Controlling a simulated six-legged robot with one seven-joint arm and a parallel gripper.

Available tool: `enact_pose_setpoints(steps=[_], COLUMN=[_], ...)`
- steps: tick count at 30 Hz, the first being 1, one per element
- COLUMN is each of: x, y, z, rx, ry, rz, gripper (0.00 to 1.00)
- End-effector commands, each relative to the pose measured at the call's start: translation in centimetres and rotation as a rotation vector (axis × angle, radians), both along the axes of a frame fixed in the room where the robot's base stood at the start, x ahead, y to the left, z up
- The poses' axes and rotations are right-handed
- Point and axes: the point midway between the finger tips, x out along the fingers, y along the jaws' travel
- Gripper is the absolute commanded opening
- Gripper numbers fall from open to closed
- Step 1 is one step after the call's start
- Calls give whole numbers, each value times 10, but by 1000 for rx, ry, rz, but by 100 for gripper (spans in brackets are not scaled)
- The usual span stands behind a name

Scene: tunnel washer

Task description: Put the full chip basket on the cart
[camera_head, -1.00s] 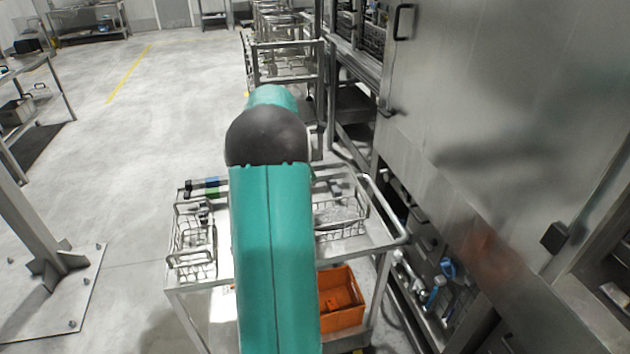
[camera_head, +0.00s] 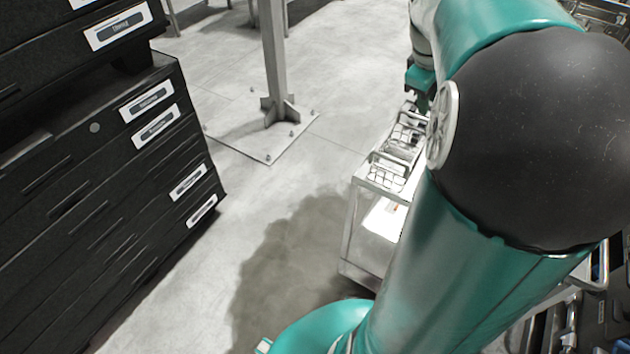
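The cart (camera_head: 359,262) is in the middle of the head view, and its right part is hidden behind my teal arm. A wire basket (camera_head: 390,168) stands at the left end of the cart's top. More wirework (camera_head: 408,132) shows just behind it; I cannot tell whether this is a second basket. What these baskets hold is too small to make out. My arm fills the right half of the view, and no gripper fingers show. I cannot tell whether my gripper holds anything.
A black drawer cabinet (camera_head: 110,190) with white labels stands at the left. A steel post (camera_head: 275,60) on a bolted floor plate (camera_head: 262,140) stands behind the open floor. The grey floor (camera_head: 250,220) between cabinet and cart is clear. Dark equipment (camera_head: 600,310) shows at the lower right.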

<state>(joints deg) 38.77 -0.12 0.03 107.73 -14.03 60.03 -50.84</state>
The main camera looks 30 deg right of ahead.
Motion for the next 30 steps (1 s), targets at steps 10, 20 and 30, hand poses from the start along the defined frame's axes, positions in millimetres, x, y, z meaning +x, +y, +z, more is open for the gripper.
enact_pose_setpoints(steps=[10, 20, 30], x=[-14, -73, -78], y=[214, 325, 333], z=[18, -7, -10], rx=[137, 359, 383], ry=[-326, -482, -490], rz=[-101, -208, -227], gripper=[27, 27, 27])
